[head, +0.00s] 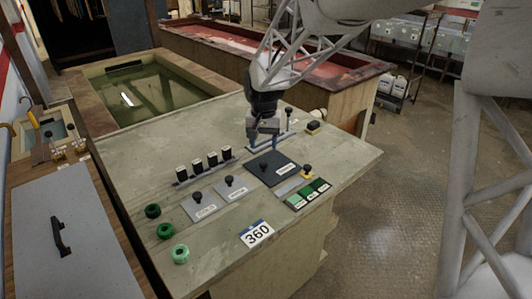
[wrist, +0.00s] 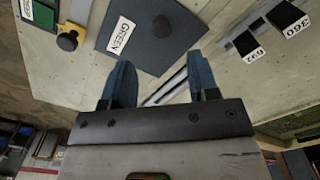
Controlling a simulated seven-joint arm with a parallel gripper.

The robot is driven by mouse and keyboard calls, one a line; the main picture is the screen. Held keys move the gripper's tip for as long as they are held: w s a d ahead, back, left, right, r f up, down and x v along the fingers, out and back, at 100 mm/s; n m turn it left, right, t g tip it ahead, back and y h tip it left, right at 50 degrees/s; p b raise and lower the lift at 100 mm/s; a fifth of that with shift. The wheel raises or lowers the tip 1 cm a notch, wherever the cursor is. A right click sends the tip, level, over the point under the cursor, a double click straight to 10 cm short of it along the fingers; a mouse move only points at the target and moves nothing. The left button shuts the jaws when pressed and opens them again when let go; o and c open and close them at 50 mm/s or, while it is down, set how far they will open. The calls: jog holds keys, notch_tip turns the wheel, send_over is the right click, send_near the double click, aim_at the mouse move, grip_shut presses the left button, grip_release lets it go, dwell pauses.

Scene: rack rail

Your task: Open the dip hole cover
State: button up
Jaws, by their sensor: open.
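A dark square cover plate (head: 283,172) with a black knob (head: 264,168) lies flat on the pale bench top. It also shows in the wrist view as a dark plate (wrist: 180,50) with a label reading "GREEN" and a round knob (wrist: 161,27). My gripper (head: 262,136) is above the bench, just behind the plate in the head view. In the wrist view my gripper (wrist: 162,72) has its two blue fingers apart with nothing between them. The knob appears beyond the fingertips, roughly in line with the gap. I cannot tell the height above it.
Two grey plates with knobs (head: 204,206) (head: 236,187) lie nearby. A yellow-based knob (head: 307,171) sits right of the cover. A green-water tank (head: 145,95) is behind.

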aim_at(263, 163)
jog(key=shift+f, duration=0.15)
dwell(0.3)
jog(key=shift+f, duration=3.75)
grip_shut()
